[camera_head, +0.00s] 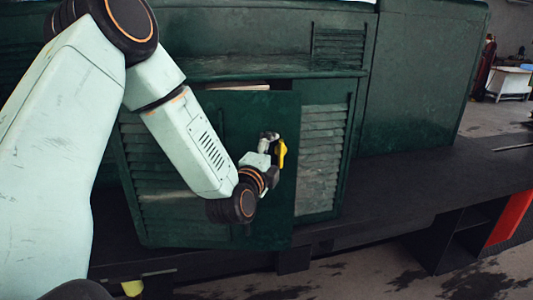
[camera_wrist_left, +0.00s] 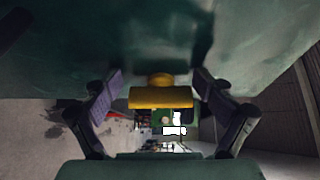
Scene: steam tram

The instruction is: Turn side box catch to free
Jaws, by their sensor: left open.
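The side box catch is a small yellow bar-shaped handle (camera_head: 281,153) on the right part of a dark green flat panel (camera_head: 262,112). In the left wrist view the yellow catch (camera_wrist_left: 160,97) shows as a crosswise bar on a short round stem, in the middle of the picture. My left gripper (camera_head: 272,142) is at the catch. In the left wrist view its two dark fingers (camera_wrist_left: 160,80) stand apart on either side of the catch, with a visible gap at each end of the bar. My forearm hides part of the panel. My right gripper is not in view.
Louvred green panels (camera_head: 320,155) flank the flat panel. A dark running board (camera_head: 420,192) extends below and to the right. A red panel (camera_head: 510,218) is at the right edge. A white table (camera_head: 508,80) stands far back right, with open floor before it.

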